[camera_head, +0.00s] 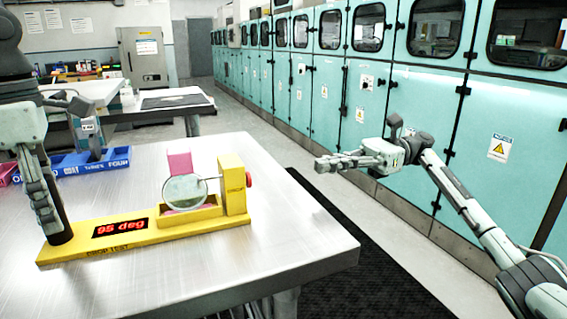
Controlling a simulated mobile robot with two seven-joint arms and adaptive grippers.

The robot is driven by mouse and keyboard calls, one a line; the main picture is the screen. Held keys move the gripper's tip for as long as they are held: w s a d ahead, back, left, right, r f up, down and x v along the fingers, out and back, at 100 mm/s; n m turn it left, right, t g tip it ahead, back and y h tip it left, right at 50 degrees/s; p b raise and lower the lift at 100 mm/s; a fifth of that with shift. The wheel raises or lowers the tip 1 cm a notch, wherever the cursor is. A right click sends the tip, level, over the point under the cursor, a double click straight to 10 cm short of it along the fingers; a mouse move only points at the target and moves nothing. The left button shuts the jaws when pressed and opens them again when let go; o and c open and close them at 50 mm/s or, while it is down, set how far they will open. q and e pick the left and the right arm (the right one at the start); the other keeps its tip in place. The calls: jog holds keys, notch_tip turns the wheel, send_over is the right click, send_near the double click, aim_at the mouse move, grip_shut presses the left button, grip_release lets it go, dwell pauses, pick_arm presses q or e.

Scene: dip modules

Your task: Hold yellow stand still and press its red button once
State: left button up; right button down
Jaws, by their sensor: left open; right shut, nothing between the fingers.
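The yellow stand (160,236) lies along the metal table, with a red "95 deg" display on its base. A yellow upright block (232,183) stands at its right end. The red button (249,179) sticks out of that block's right face. A dark post (57,212) rises from the stand's left end. My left gripper (48,222) is open, pointing down at this post; its near finger overlaps the post, and I cannot tell whether they touch. My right gripper (320,164) is shut and empty, out to the right of the button, pointing left, clear of the stand.
Blue bins (105,161) sit behind on the left. The table's (300,240) right part is bare. Teal cabinets (420,120) line the right wall beyond my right arm.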

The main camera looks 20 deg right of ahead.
pick_arm(q)
jog(key=shift+r, duration=3.2)
